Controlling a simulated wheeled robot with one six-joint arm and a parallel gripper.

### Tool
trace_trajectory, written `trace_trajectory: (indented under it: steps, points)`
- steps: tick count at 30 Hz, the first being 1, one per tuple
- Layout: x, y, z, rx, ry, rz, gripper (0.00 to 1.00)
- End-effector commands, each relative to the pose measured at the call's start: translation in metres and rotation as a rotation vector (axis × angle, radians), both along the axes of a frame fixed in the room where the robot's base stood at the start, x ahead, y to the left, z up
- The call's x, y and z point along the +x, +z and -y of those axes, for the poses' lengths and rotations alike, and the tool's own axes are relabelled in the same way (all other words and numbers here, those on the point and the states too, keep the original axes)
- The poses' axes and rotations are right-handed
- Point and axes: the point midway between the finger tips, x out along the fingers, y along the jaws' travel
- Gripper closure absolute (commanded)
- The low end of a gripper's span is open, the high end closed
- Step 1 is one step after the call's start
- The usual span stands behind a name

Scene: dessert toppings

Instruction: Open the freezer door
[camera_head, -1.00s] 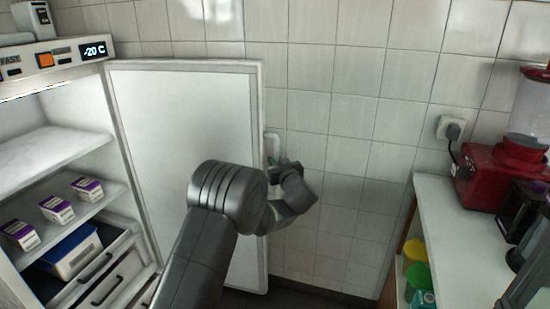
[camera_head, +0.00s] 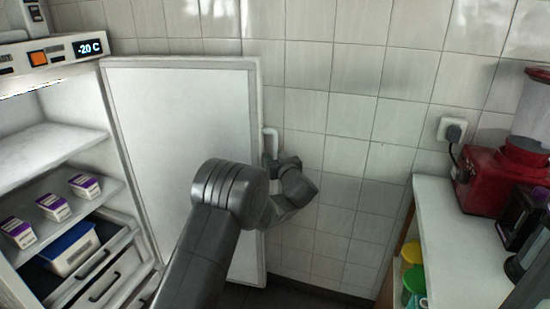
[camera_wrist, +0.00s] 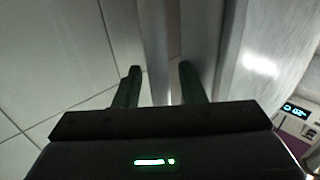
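The freezer (camera_head: 40,135) stands at the left. Its door (camera_head: 180,125) is swung wide open toward the tiled wall, with its white inner side in view. The door's handle (camera_head: 271,138) shows at the door's right edge. My gripper (camera_wrist: 160,78) is at the handle, below its top end; in the head view my wrist mostly hides it. In the wrist view the two fingers stand apart with the pale handle bar (camera_wrist: 157,40) between them. Small gaps seem to show beside the bar, so the fingers look open around it.
The tiled wall (camera_head: 345,100) is close behind the handle. A white counter (camera_head: 450,240) with a red blender (camera_head: 495,180) stands at the right. Several small cartons (camera_head: 55,207) and a blue-rimmed bin (camera_head: 70,248) are inside the freezer. Dark floor shows below the door.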

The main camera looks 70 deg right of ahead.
Motion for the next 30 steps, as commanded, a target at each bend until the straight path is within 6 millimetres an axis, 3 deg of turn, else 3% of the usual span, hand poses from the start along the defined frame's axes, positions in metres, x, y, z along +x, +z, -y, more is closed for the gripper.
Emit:
trace_trajectory:
  steps: [7,21,30]
  points:
    - [-0.011,-0.001,-0.010,0.001,-0.001,0.000,0.63]
    - [-0.082,0.000,-0.078,0.001,-0.002,0.000,0.63]
    - [-0.100,0.000,-0.096,0.000,-0.001,0.001,0.63]
